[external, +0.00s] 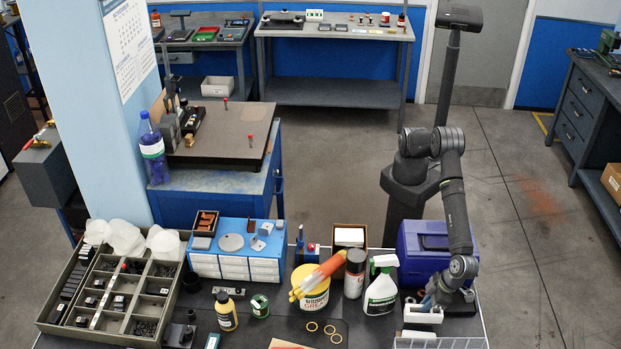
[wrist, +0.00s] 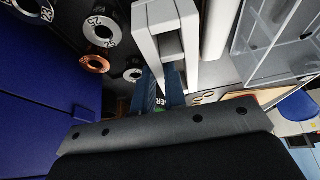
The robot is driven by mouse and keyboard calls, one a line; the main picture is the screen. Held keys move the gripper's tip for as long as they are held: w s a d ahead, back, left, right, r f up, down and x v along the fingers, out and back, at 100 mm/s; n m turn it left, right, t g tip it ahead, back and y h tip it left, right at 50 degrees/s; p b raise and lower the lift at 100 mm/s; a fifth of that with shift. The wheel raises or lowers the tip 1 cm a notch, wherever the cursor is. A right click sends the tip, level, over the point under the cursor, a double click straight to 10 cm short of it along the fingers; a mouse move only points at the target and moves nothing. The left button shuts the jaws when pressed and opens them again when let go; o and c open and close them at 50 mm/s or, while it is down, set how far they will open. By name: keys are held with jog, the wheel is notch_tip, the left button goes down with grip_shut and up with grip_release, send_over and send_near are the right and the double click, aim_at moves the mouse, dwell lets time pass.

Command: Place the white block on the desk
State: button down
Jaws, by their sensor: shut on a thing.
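The white block (external: 422,315) is at the right end of the desk (external: 375,333), in front of the blue box. My gripper (external: 430,300) is above it and shut on it. In the wrist view the white block (wrist: 186,22) is a frame-like piece with a grey part in its middle. The blue fingers of my gripper (wrist: 161,88) meet its lower end. Whether the block touches the desk or hangs just above it is hard to tell.
A blue box (external: 422,252) stands behind my gripper, and a white spray bottle (external: 381,287) stands to its left. In the wrist view, several numbered round pieces (wrist: 99,29) are at upper left and a clear plastic box (wrist: 287,40) is at right.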

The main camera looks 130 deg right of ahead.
jog(key=shift+f, duration=1.75)
jog(key=shift+f, duration=0.1)
jog(key=c, duration=1.5)
grip_release()
jog(key=shift+f, duration=0.1)
jog(key=v, duration=1.2)
jog(key=shift+w+d, duration=0.1)
jog(key=x, duration=1.1)
jog(key=shift+w+f, duration=0.1)
jog(key=shift+f, duration=0.05)
jog(key=shift+r, duration=1.65)
